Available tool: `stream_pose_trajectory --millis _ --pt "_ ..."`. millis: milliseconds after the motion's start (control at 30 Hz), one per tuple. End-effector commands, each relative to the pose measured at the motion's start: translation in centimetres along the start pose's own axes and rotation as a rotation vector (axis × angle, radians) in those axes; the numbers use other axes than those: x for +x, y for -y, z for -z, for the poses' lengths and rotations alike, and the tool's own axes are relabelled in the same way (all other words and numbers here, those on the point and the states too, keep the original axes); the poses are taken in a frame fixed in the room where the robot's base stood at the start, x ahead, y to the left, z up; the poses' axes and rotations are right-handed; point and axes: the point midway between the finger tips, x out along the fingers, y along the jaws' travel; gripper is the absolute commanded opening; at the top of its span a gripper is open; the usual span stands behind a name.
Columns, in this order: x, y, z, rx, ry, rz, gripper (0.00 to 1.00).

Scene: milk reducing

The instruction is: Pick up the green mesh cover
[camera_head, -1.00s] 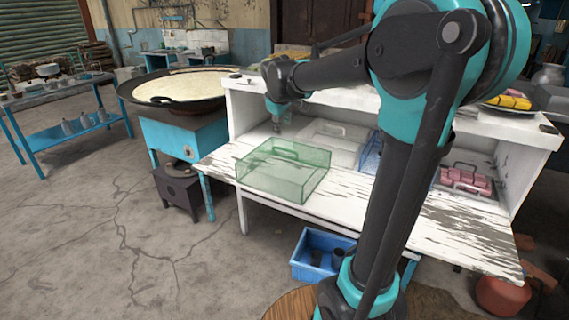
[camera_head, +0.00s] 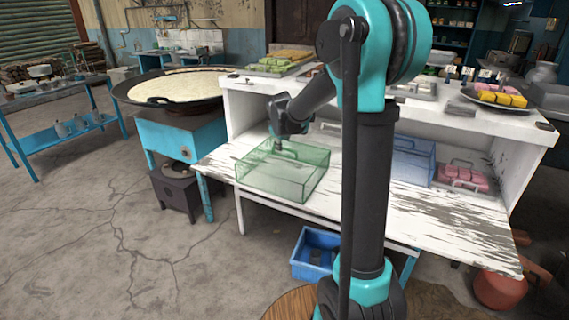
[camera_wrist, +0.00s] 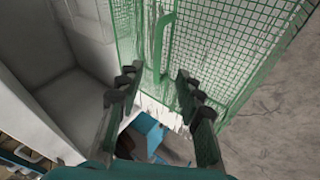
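The green mesh cover (camera_head: 283,175) is a box-shaped mesh lid with a handle on top. It sits on the left part of the white worn workbench (camera_head: 440,214). In the wrist view the cover (camera_wrist: 225,45) fills the upper middle and right, and its upright handle (camera_wrist: 164,40) lies just beyond my fingertips. My gripper (camera_wrist: 157,76) is open, with its two fingers apart and nothing between them. In the head view my gripper (camera_head: 278,144) is at the cover's far top edge, near the handle; whether it touches is unclear.
A blue mesh cover (camera_head: 412,160) and pink blocks (camera_head: 466,178) stand to the right on the bench. The raised white shelf (camera_head: 460,119) runs behind the cover. A large round pan (camera_head: 172,103) stands left, and a blue crate (camera_head: 315,251) sits on the floor below.

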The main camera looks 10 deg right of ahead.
Motion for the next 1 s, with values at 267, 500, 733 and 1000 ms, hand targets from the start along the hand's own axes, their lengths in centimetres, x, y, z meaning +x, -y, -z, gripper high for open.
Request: stream_pose_trajectory --millis 267,500,733,1000 --pt "2.3 -0.3 0.0 0.000 0.001 -0.001 0.36" --pt "5.0 -0.3 0.0 0.000 0.000 0.000 0.36" --pt "5.5 -0.3 0.0 0.000 0.000 0.000 0.36" --pt "5.5 -0.3 0.0 0.000 0.000 0.000 0.15"
